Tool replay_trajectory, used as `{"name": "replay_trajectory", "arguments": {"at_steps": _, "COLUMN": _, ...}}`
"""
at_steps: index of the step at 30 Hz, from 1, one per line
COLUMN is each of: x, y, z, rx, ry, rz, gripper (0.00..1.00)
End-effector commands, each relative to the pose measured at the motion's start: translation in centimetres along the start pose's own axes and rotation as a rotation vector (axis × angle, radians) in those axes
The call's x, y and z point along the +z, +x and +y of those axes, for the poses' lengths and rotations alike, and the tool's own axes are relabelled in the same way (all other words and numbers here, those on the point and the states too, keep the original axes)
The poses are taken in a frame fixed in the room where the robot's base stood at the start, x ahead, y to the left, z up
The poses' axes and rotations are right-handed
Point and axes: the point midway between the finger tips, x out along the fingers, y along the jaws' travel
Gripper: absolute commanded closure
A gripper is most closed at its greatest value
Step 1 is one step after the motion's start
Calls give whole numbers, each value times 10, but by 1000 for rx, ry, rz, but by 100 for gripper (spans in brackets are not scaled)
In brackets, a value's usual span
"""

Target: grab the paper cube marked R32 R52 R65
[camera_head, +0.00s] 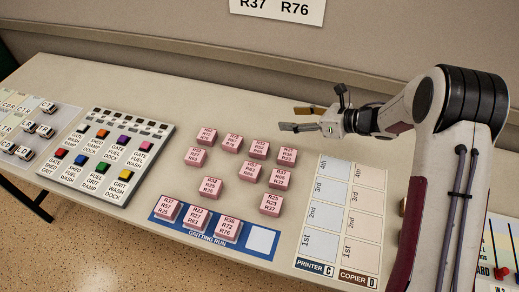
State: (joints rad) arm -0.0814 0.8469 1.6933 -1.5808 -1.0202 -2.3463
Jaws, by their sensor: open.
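Several pink paper cubes with printed codes stand on the beige table, in loose rows left of my gripper. A pink cube in the back row (259,149) seems to carry the code R32 R52 R65, but the print is too small to be sure. Other cubes stand close on both sides of it, at the back right (287,155) and to its left (232,143). My gripper (293,118) is open and empty, with its fingers pointing left. In the picture it is above and right of that cube, apart from it.
A blue "GRITTING RUN" strip (195,236) at the front holds three pink cubes and a blank white square (262,241). A panel with coloured buttons (75,172) stands left. Printer and copier charts (318,224) lie right. A bare stretch of table (190,98) is behind the cubes.

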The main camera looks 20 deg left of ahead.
Motion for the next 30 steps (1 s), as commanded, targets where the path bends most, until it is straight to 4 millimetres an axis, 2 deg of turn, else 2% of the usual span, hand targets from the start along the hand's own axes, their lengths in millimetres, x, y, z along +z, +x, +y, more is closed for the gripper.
{"name": "replay_trajectory", "arguments": {"at_steps": 3, "x": -23, "y": 15, "z": 20, "rx": 105, "ry": -91, "rz": -7, "gripper": 44}}
{"name": "replay_trajectory", "arguments": {"at_steps": 10, "x": -50, "y": 27, "z": 48, "rx": 240, "ry": -209, "rz": -34, "gripper": 44}}
{"name": "replay_trajectory", "arguments": {"at_steps": 15, "x": -56, "y": 28, "z": 55, "rx": 270, "ry": -235, "rz": -43, "gripper": 44}}
{"name": "replay_trajectory", "arguments": {"at_steps": 24, "x": -55, "y": 29, "z": 55, "rx": 270, "ry": -235, "rz": -43, "gripper": 44}}
{"name": "replay_trajectory", "arguments": {"at_steps": 30, "x": -55, "y": 40, "z": 59, "rx": 272, "ry": -235, "rz": -43, "gripper": 44}}
